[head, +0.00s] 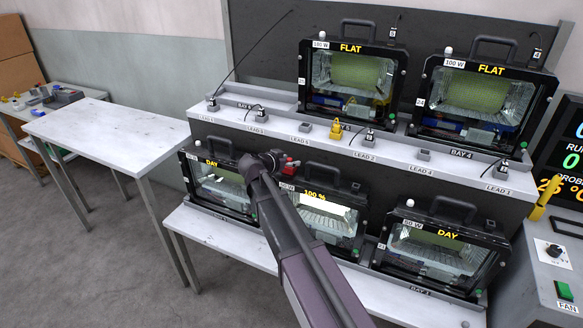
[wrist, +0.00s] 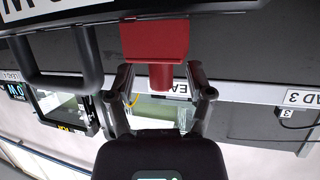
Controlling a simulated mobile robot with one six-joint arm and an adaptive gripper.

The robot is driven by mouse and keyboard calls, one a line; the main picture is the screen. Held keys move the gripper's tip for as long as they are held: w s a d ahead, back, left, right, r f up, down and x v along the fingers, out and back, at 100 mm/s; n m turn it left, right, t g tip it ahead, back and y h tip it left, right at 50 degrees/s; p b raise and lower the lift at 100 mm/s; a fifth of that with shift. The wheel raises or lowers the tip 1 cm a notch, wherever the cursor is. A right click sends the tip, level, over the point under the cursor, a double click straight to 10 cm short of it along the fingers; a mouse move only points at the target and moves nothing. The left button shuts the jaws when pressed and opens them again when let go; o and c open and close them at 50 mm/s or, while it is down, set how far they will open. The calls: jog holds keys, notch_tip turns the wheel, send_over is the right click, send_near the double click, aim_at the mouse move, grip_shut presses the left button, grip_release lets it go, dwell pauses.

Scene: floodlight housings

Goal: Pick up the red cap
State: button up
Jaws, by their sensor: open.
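The red cap (wrist: 155,40) shows in the upper middle of the wrist view, a wide block with a narrower stem pointing at my gripper. My gripper (wrist: 160,74) is open, with one finger on each side of the stem. I see no clear contact, and the fingers do not close on it. In the head view the red cap (head: 289,165) is a small red patch at the top of the middle lower floodlight housing, partly hidden by my gripper (head: 276,158).
Lower housings marked DAY (head: 218,185) and DAY (head: 440,248) stand on either side. A shelf (head: 300,130) with lead sockets and a yellow plug (head: 336,130) runs just behind. Two FLAT housings (head: 350,75) stand above. A bare white table (head: 115,130) is at the left.

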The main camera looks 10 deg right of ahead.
aim_at(289, 159)
dwell(0.3)
grip_shut()
jog(key=shift+r, duration=0.25)
notch_tip(289, 159, up, 3)
jog(key=p, duration=0.3)
jog(key=s+a+p, duration=0.1)
jog(key=s+a, duration=0.1)
jog(key=s, duration=0.5)
jog(key=s+a+r+p, duration=0.1)
jog(key=s+a, duration=0.2)
jog(key=s, duration=0.5)
jog(key=shift+r, duration=0.3)
jog(key=shift+s+a, duration=0.1)
